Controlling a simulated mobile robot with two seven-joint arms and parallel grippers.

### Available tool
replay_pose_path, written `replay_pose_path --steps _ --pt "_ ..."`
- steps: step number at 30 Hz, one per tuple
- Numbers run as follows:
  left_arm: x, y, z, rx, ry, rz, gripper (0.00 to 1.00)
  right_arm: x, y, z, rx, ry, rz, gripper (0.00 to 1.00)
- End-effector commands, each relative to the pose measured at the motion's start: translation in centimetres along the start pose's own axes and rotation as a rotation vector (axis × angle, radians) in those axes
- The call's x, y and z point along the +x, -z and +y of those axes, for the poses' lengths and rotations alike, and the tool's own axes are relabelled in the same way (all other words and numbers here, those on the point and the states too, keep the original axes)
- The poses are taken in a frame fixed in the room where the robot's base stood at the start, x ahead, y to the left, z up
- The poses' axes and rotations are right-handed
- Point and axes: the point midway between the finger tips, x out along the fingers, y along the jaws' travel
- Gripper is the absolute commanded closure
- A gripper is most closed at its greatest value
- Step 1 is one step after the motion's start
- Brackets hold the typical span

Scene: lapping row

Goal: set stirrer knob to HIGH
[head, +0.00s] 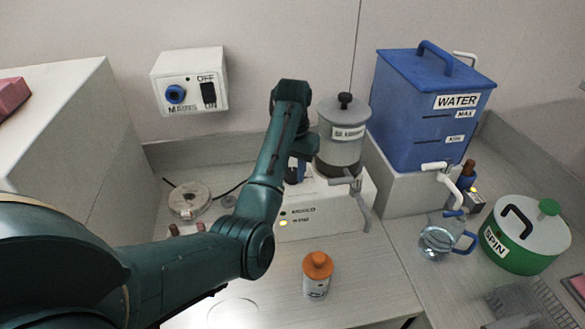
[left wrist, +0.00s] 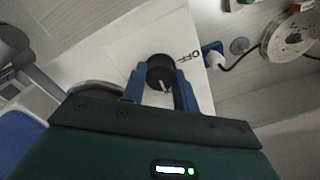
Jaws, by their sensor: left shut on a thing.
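The stirrer is a white box (head: 315,210) with a grey lidded vessel (head: 341,135) on top. Its front bears a dark light and, below it, a lit yellow one, beside small lettering I cannot read surely. My left gripper (head: 295,172) reaches down at the box's left part, behind my forearm. In the left wrist view its two blue fingers are shut on a black round knob (left wrist: 160,70) with a pale pointer mark. The white panel (left wrist: 110,50) around the knob has a small mark beside it. The knob is hidden in the head view. My right gripper is not in view.
A blue WATER tank (head: 425,115), glass jug (head: 437,240) and green SPIN pot (head: 525,235) stand right. An orange-capped bottle (head: 316,280) stands in front.

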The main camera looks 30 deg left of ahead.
Motion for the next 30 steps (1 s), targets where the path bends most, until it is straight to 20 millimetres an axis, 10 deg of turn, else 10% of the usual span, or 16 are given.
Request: replay_pose_path --steps 30 --pt "-0.15 -0.02 0.02 0.964 0.004 0.002 0.93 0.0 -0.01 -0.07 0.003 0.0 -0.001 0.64"
